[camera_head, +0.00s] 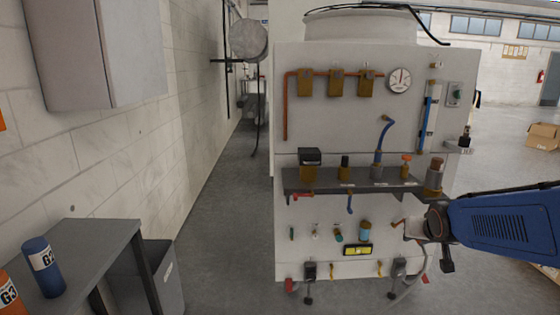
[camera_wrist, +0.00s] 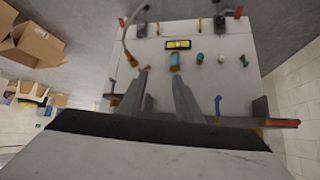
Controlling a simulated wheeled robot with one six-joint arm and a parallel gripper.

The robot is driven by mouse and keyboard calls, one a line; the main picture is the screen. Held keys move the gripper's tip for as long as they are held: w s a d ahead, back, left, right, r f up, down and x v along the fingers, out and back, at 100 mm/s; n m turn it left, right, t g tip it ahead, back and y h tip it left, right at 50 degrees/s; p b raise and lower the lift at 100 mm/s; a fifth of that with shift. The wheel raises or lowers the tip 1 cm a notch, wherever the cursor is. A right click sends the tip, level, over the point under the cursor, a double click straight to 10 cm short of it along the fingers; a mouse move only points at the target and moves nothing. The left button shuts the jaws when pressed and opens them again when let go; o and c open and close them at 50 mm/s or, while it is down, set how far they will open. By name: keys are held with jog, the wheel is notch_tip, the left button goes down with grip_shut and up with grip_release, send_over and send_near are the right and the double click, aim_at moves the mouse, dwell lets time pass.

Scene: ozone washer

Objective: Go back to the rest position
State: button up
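My gripper (camera_wrist: 161,78) shows in the wrist view with its two fingers apart and nothing between them. In the head view, my blue arm reaches in from the right edge, and its end is at the right side of the white washer machine (camera_head: 300,232), near its lower front. The machine's front carries a round gauge (camera_head: 399,80), a grey shelf (camera_head: 330,184), several valves and a yellow display (camera_head: 357,250). The display also shows in the wrist view (camera_wrist: 178,44), beyond the fingers. Whether the fingers touch the machine, I cannot tell.
A grey table (camera_head: 88,240) at the lower left holds a blue bottle (camera_head: 43,266) and an orange bottle (camera_head: 10,294). A grey bin (camera_head: 160,278) stands beside it. A grey cabinet (camera_head: 95,50) hangs on the left wall. Cardboard boxes (camera_head: 543,136) lie far right. The aisle left of the machine is clear.

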jog(key=s+a+n+g+y, duration=0.1)
jog(key=s+a, duration=0.4)
jog(key=s, duration=0.8)
jog(key=s+a+n+g+y, duration=0.1)
jog(key=s+a, duration=0.4)
jog(key=s, duration=0.8)
jog(key=shift+s+f+n+g, duration=0.3)
jog(key=shift+n+g, duration=0.3)
jog(key=shift+g, duration=0.5)
jog(key=shift+w+a, duration=0.1)
dwell(1.4)
